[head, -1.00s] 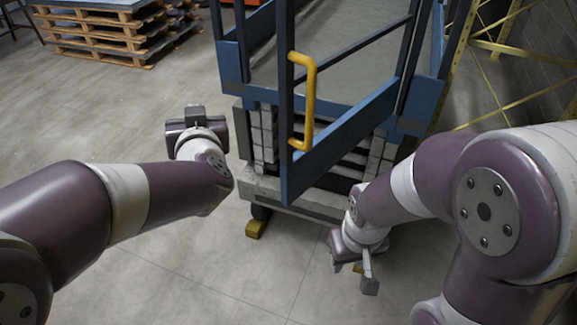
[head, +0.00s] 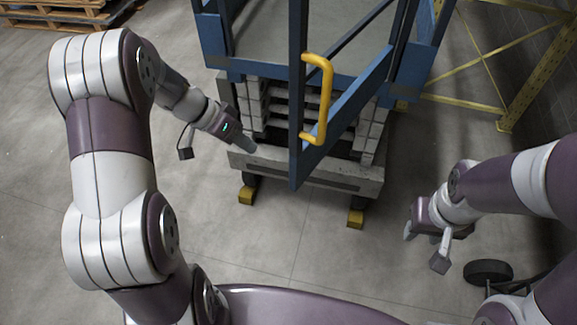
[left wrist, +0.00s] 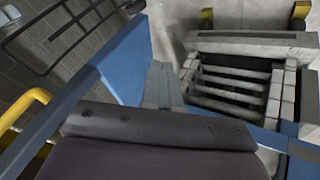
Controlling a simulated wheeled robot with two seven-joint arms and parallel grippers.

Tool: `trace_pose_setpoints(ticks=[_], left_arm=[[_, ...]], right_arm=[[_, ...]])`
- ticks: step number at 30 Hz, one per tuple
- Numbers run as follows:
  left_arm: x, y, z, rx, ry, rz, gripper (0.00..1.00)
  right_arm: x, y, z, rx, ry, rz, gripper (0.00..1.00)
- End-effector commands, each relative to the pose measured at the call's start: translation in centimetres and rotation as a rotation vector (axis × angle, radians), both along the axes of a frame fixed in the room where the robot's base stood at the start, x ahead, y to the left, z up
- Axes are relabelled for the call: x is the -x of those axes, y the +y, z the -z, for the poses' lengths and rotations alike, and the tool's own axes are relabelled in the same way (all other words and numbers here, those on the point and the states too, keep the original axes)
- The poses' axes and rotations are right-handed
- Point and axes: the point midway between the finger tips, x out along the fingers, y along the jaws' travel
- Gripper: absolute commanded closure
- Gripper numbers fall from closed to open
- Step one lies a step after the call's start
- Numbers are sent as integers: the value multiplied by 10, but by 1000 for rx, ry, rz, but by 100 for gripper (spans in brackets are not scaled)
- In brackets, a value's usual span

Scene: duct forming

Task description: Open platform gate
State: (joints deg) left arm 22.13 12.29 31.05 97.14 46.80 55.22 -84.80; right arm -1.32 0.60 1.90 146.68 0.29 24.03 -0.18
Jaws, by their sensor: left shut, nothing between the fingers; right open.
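The platform gate (head: 345,112) is a blue frame with a yellow handle (head: 325,98) on its free edge. It stands swung out at an angle over the steps, towards me. My left gripper (head: 250,147) is shut and empty, left of the gate's free post and in front of the steps, apparently apart from the gate. In the left wrist view, its fingers (left wrist: 162,85) point beside the blue gate rail (left wrist: 120,65), and the handle (left wrist: 22,108) is at the left edge. My right gripper (head: 425,248) is open and empty, low at the right, away from the gate.
The blue platform (head: 325,30) stands behind grey steps (head: 300,165) with yellow feet. A yellow rack frame (head: 505,115) stands at the right by the wall. A black wheel (head: 488,272) is at the lower right. Pallets (head: 65,12) lie at the far left. The floor before the steps is clear.

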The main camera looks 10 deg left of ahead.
Motion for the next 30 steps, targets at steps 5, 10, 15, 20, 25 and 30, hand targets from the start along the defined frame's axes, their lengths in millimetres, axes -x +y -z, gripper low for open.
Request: trace_pose_setpoints(ticks=[5,10,15,20,25,30], left_arm=[[-6,-22,42,-1,0,2,100],[-12,-44,57,2,6,-1,100],[-7,-67,64,-1,3,-2,100],[-1,-82,67,0,1,-3,100],[1,-87,70,-1,0,-4,100],[1,-86,70,-1,1,-5,100]], right_arm=[[0,0,43,0,1,0,57],[0,0,25,0,0,0,57],[0,0,8,0,0,0,57],[0,0,1,0,0,0,57],[0,0,0,0,0,0,57],[0,0,1,0,0,0,57]])
